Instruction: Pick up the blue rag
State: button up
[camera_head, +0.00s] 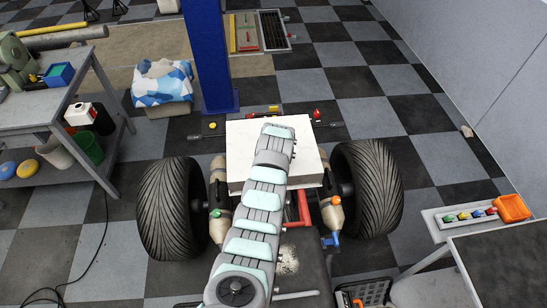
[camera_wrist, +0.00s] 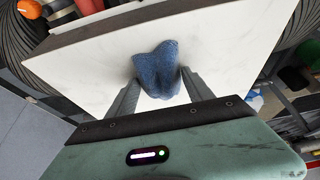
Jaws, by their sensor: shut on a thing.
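The blue rag (camera_wrist: 157,70) is a bunched, textured cloth in the wrist view. It lies between the two fingers of my gripper (camera_wrist: 157,88), which are shut on it. Behind it is the white top of a box-like block (camera_wrist: 90,55). I cannot tell whether the rag still touches that surface. In the head view the white block (camera_head: 240,140) sits between two big black tyres, and my arm reaches over it. The rag and my gripper's fingers are hidden there by the arm.
The left tyre (camera_head: 172,205) and right tyre (camera_head: 367,188) flank the white block. A blue post (camera_head: 211,60) stands behind it. A grey workbench (camera_head: 40,115) is at left. A small tray with an orange bin (camera_head: 513,208) is at right. Checkered floor is open at the upper right.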

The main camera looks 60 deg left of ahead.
jog(key=shift+r, duration=0.1)
notch_tip(320, 180, up, 20)
dwell(0.5)
